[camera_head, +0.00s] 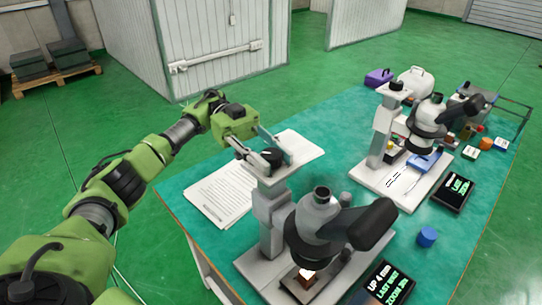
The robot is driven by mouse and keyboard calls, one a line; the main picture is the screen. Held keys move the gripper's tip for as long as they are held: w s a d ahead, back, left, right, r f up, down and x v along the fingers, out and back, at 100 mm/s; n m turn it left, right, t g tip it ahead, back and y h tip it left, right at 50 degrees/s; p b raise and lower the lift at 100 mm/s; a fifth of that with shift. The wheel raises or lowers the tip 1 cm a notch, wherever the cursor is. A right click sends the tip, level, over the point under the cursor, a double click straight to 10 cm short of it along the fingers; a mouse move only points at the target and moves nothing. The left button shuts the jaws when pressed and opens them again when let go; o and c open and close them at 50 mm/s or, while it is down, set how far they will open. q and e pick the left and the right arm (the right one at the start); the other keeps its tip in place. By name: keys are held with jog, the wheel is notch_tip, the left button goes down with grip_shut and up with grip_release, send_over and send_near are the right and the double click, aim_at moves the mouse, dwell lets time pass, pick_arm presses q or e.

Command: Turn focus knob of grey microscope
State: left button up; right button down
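The grey microscope (318,228) stands at the near end of the green table, its dark eyepiece arm pointing right. A black knob (271,157) sits on top of its column (270,205). My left gripper (275,163) is at the column top, its two fingers apart, one on either side of the knob. The fingers partly hide the knob, and I cannot tell whether they press on it. A small brown block (300,284) lies under the lens in a patch of light. My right gripper is not in view.
A second, whiter microscope (385,135) stands farther back right. Papers (222,192) lie left of the column. Black display panels (385,284) and a blue cylinder (427,237) lie to the right. A purple box (379,77) and several small items are at the far end.

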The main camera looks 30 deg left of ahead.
aim_at(271, 153)
pick_arm(q)
jog(key=o, duration=0.4)
jog(key=shift+o, duration=0.2)
notch_tip(271, 153, up, 10)
dwell(0.7)
